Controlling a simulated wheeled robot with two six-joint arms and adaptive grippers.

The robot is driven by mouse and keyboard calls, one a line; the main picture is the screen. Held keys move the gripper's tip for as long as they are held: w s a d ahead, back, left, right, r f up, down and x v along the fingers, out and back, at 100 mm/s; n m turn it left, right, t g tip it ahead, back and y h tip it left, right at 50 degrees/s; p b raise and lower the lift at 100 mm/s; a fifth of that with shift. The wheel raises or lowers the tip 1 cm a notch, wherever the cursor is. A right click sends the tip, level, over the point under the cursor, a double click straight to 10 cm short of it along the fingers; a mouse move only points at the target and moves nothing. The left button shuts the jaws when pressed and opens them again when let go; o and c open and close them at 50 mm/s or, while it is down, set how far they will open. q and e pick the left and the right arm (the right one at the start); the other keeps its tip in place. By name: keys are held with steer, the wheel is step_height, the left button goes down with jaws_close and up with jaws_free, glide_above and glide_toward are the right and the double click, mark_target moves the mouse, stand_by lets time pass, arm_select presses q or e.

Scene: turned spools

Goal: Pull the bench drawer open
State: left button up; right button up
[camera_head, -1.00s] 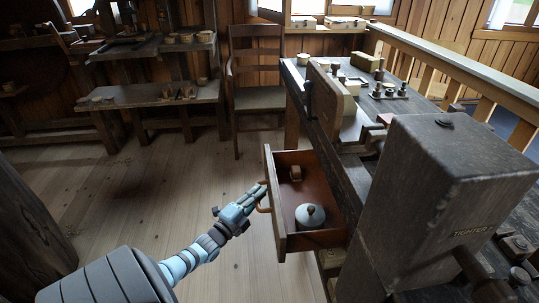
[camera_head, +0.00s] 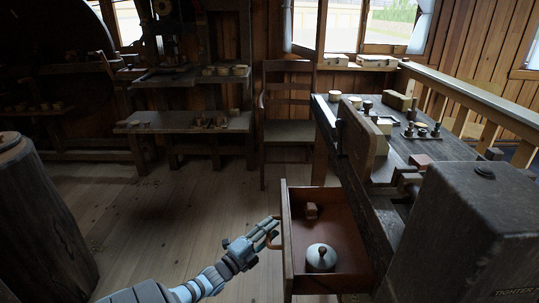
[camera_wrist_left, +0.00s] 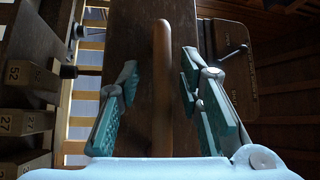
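The bench drawer (camera_head: 287,262) stands pulled out from the left side of the workbench (camera_head: 372,196) in the head view. A round pale lidded pot (camera_head: 320,259) and a small wooden piece (camera_head: 311,211) lie inside it. My left gripper (camera_head: 268,229) is at the drawer's front handle (camera_head: 275,244). In the left wrist view, the fingers (camera_wrist_left: 158,108) are open, one on each side of the wooden handle (camera_wrist_left: 162,85), with a visible gap on both sides. The drawer front (camera_wrist_left: 133,45) lies behind the handle. My right gripper is not in view.
A dark wooden chair (camera_head: 288,132) stands behind the drawer. A large dark box-shaped block (camera_head: 470,225) is at the right on the bench. A thick wooden post (camera_head: 45,225) stands at the left. The plank floor (camera_head: 190,220) left of the drawer is clear.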

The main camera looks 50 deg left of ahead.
arm_select(q)
steer(key=shift+s, duration=0.25)
steer(key=s+d+f, duration=0.1)
steer(key=s, duration=1)
steer(key=shift+s+d+f, duration=0.15)
steer(key=shift+f, duration=0.05)
